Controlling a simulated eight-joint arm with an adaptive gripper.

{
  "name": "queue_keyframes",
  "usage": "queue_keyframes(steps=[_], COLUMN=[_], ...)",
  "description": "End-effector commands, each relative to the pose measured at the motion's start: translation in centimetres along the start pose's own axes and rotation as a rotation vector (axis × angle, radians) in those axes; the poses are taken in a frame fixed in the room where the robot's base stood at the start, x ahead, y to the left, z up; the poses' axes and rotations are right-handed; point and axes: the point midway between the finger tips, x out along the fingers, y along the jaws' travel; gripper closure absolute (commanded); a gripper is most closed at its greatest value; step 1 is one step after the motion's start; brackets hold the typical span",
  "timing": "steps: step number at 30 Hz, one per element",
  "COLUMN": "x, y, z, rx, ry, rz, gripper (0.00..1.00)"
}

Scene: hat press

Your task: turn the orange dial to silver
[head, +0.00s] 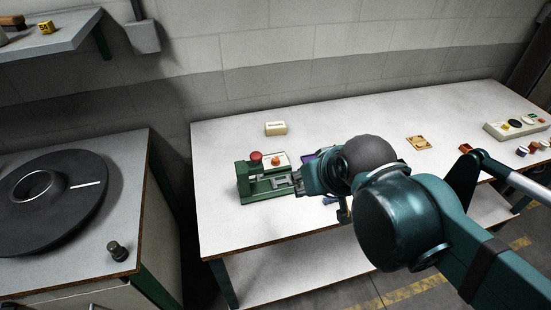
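A small green press (262,195) stands near the left end of the white table. A small orange dial (276,161) sits on the pale top plate of the press. A red round knob (256,156) is just left of it. Markings around the dial, including any silver one, are too small to read. My gripper (293,182) is at the right side of the press, just below and right of the dial in the picture. Its fingers overlap the press's front in view. I cannot tell whether they touch it or how far they are apart.
The white table (234,236) has a cream box (276,128) behind the press. A purple item (308,158) is partly hidden by my arm. A tan card (418,143) and a control panel (518,125) lie to the right. A black turntable (52,207) is on the left bench.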

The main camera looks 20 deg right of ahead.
Motion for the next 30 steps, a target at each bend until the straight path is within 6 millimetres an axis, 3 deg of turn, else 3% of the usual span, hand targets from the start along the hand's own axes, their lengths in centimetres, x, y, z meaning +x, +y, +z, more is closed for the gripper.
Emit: queue_keyframes(steps=[8,30], x=[0.0,2.5], y=[0.0,-0.3], z=[-1.3,-8.7], rx=[-0.034,-0.287], ry=[-0.019,-0.167], rz=[0.000,-0.023], gripper=[0.69,0.69])
